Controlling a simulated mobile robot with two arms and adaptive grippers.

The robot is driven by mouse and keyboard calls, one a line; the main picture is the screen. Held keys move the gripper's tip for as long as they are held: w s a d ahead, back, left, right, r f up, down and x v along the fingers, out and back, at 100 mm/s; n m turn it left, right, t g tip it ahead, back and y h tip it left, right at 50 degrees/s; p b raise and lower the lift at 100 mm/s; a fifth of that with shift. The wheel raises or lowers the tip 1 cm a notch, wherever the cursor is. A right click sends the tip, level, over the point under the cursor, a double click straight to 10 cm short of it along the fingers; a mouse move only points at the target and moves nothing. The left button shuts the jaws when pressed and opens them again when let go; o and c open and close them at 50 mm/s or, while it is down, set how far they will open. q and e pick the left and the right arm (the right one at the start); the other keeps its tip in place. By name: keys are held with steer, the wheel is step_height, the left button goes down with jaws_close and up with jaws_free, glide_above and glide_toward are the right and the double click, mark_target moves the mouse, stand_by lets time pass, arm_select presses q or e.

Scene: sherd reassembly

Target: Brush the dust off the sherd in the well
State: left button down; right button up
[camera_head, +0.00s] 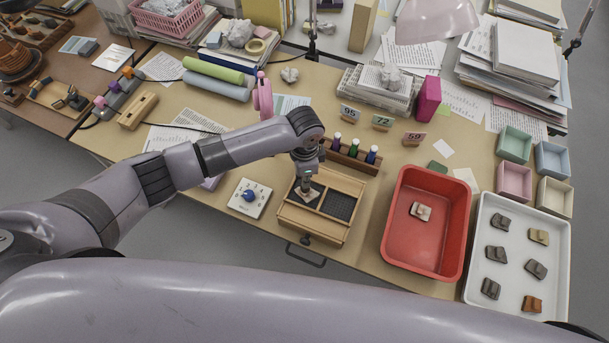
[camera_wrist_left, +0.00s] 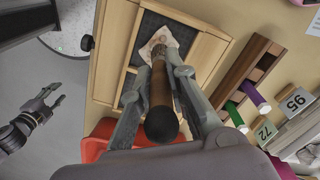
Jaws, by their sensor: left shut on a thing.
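My left gripper (camera_head: 306,188) is over the wooden tray (camera_head: 297,221). In the left wrist view, the gripper (camera_wrist_left: 172,78) is shut on a brush with a brown handle and dark end (camera_wrist_left: 160,105). The brush points down at a pale, pinkish sherd (camera_wrist_left: 160,42) lying in a dark-lined well (camera_wrist_left: 150,22). The brush tip is at the sherd, but I cannot tell if it touches. The gripper and brush hide part of the sherd. My right gripper (camera_wrist_left: 45,102) shows in the left wrist view, empty, fingers apart, over the floor.
A red tub (camera_head: 397,235) holding one sherd (camera_head: 421,211) stands right of the wooden tray. A white tray (camera_head: 512,252) with several sherds is farther right. A white box with a blue knob (camera_head: 249,197) is left.

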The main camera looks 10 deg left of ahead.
arm_select(q)
steer(key=shift+w+d, duration=0.35)
steer(key=shift+w, duration=0.1)
steer(key=shift+s+a+p, duration=0.3)
steer(key=shift+s+a, duration=0.2)
steer(key=shift+s, duration=0.25)
steer(key=shift+w+d, duration=0.1)
steer(key=shift+w, duration=0.05)
steer(key=shift+w+d+f+b, duration=0.1)
steer(key=shift+w+d+b, duration=0.35)
steer(key=shift+w, duration=0.15)
steer(key=shift+s+a+p, duration=0.4)
steer(key=shift+s+a, duration=0.1)
steer(key=shift+s, duration=0.15)
steer(key=shift+s+a, duration=0.1)
steer(key=shift+s, duration=0.05)
steer(key=shift+w+d+b, duration=0.45)
steer(key=shift+w+d, duration=0.1)
steer(key=shift+w, duration=0.25)
steer(key=shift+s+a, duration=0.15)
steer(key=shift+s+a+p, duration=0.4)
steer(key=shift+s+p, duration=0.05)
steer(key=shift+s, duration=0.2)
steer(key=shift+w+d+b, duration=0.3)
steer(key=shift+w+d, duration=0.3)
steer(key=shift+w, duration=0.25)
